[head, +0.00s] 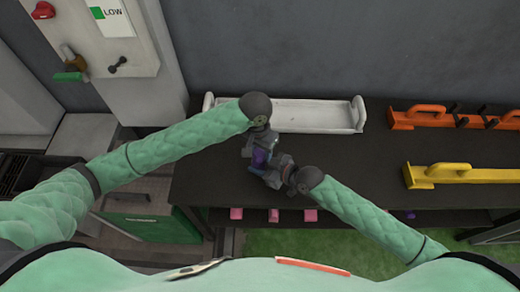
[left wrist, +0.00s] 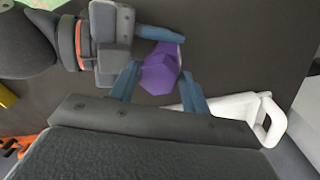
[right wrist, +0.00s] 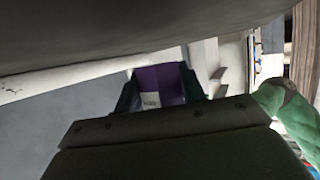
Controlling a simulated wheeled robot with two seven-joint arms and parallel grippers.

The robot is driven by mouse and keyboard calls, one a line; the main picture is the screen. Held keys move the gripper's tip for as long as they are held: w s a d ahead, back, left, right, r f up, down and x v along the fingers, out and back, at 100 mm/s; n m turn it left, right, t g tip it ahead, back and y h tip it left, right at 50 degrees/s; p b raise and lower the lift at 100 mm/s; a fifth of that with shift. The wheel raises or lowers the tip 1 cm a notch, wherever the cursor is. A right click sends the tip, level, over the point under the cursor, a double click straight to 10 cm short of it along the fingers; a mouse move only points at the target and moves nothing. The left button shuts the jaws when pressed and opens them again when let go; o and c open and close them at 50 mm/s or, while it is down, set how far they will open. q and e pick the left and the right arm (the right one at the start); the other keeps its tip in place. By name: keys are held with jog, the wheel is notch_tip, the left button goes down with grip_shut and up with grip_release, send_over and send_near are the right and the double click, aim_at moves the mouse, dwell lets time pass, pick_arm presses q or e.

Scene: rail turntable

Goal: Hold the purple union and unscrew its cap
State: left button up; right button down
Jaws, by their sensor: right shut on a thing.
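The purple union (head: 262,157) is held up above the dark bench, between my two grippers. My right gripper (head: 267,170) is shut on it; the right wrist view shows the purple body with a pale label (right wrist: 160,88) between the fingers. In the left wrist view a six-sided purple end, which looks like the cap (left wrist: 160,72), faces my left gripper (left wrist: 160,92). The left fingers are open, one on each side of this end, with a gap at the right finger. In the head view the left gripper (head: 262,143) partly hides the union.
A white tray (head: 310,116) lies on the bench behind the grippers. An orange rack (head: 420,118) and a yellow rack (head: 470,173) stand at the right. Pink blocks (head: 273,215) show at a lower shelf. A panel with valves (head: 110,45) is at the upper left.

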aim_at(261, 152)
pick_arm(q)
jog(key=shift+o, duration=1.3)
jog(key=shift+o, duration=0.2)
jog(key=shift+s+d+r, duration=0.1)
jog(key=shift+s+d, duration=0.05)
jog(key=shift+d, duration=0.05)
jog(key=shift+r, duration=0.1)
jog(key=shift+a+r, duration=0.15)
jog(key=shift+r, duration=1.7)
jog(key=m, duration=0.6)
